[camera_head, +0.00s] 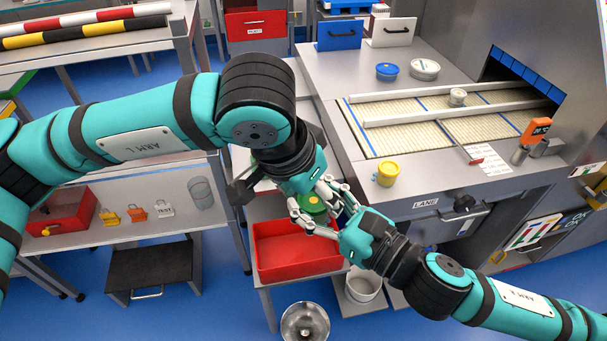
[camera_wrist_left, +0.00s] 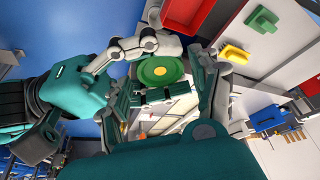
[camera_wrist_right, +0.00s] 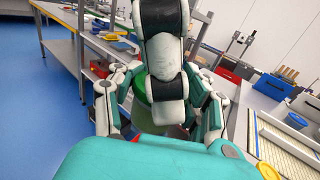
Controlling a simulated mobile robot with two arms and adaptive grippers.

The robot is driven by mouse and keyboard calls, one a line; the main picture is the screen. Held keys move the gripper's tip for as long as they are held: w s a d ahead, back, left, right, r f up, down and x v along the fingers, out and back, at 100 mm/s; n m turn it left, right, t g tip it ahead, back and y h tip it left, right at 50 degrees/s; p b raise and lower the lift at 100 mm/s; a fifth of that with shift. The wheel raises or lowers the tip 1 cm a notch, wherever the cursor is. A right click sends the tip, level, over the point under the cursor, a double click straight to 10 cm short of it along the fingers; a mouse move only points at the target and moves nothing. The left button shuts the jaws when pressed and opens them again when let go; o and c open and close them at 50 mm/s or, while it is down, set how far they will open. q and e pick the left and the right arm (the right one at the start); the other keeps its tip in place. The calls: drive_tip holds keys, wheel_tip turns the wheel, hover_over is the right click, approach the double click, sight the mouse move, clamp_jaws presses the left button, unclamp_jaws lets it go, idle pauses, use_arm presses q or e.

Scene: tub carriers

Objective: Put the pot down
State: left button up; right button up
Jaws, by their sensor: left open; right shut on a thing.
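A green pot (camera_head: 312,205) is held between the fingers of my right gripper (camera_head: 320,207), which is shut on it. Its round green lid with a yellow centre shows in the left wrist view (camera_wrist_left: 160,70). My left gripper (camera_head: 306,187) is open, close above the pot and right beside the right gripper's fingers. In the head view the left fingers are partly hidden. From the head view I cannot tell how high the pot is.
A red tray (camera_head: 328,262) lies below the grippers. A yellow pot (camera_head: 387,174) stands on the lane machine's front edge. A blue pot (camera_head: 387,71) and a white pot (camera_head: 424,69) stand at its back. A small pot (camera_head: 458,97) is on the conveyor. A white bucket (camera_head: 362,288) stands below.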

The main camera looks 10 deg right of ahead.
use_arm(q)
drive_tip(key=shift+x, duration=1.3)
drive_tip(key=shift+c, duration=0.3)
drive_tip(key=shift+d, duration=0.1)
drive_tip(key=c, duration=0.9)
use_arm(e)
drive_tip(key=o, duration=1.2)
drive_tip(key=shift+o, duration=1.2)
use_arm(q)
drive_tip(key=shift+s, duration=0.1)
use_arm(e)
drive_tip(key=shift+o, duration=0.2)
drive_tip(key=shift+d, duration=0.1)
drive_tip(key=shift+w, duration=0.1)
